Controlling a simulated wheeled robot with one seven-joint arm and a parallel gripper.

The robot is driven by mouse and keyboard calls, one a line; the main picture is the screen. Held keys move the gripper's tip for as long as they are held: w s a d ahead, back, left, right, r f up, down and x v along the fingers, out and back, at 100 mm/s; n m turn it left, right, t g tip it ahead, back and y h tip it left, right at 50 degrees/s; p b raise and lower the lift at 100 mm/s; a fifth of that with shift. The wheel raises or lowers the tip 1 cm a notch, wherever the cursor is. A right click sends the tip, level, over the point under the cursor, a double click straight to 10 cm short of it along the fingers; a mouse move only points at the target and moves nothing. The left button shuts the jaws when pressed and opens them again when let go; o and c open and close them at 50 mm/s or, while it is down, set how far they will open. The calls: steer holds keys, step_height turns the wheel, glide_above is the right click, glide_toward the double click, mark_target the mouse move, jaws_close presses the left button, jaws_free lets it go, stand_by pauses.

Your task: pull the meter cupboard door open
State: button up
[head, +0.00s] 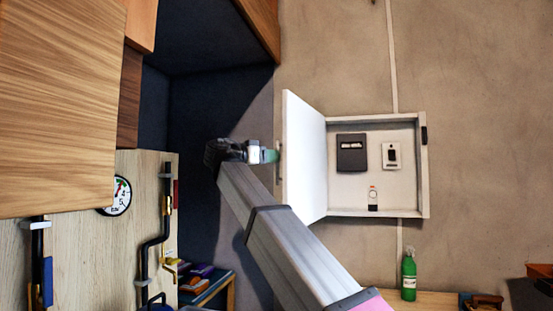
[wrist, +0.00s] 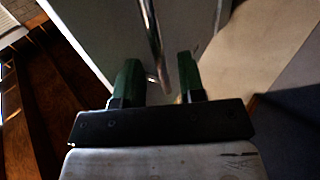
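The meter cupboard (head: 423,190) is a white wall box, open at the front. Its white door (head: 305,150) is hinged on the box's left side and stands swung well out from it. A slim metal handle (head: 279,163) is on the door's outer face near the free edge. My gripper (head: 270,156) is beside that handle. In the wrist view, its two green fingers (wrist: 158,78) stand apart, with the handle bar (wrist: 152,40) between them and gaps showing on both sides. The door's pale face (wrist: 92,30) lies just beyond the fingers.
Inside the cupboard are a dark meter (head: 351,153) and a pale switch unit (head: 391,156). A green bottle (head: 409,275) stands below right. Wooden cabinets (head: 55,100) and a tool board (head: 120,240) with a gauge are at left. The wall right of the cupboard is bare.

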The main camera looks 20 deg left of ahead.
steer(key=v, duration=0.8)
